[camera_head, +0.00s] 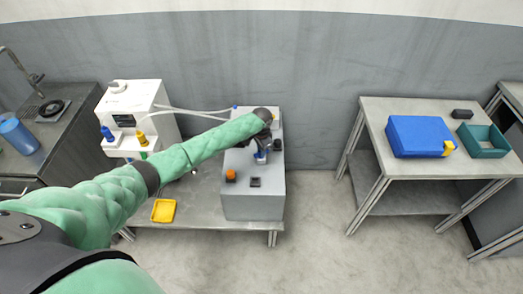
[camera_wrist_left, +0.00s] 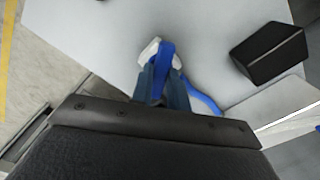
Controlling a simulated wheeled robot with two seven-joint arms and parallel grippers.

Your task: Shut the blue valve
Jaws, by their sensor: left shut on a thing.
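The blue valve shows in the left wrist view as a blue handle (camera_wrist_left: 166,58) on a pale white base. A blue curved strip (camera_wrist_left: 204,97) runs out to the right of the fingers. The fingers and wrist hide part of the valve. My right gripper is not in view.
A black block (camera_wrist_left: 268,53) stands close to the right of the fingers. The grey box also bears an orange knob (camera_head: 231,175). A white machine (camera_head: 133,105) with hoses stands left, near a yellow tray (camera_head: 155,219). A right-hand table bears a blue case (camera_head: 415,136) and a teal bin (camera_head: 484,150).

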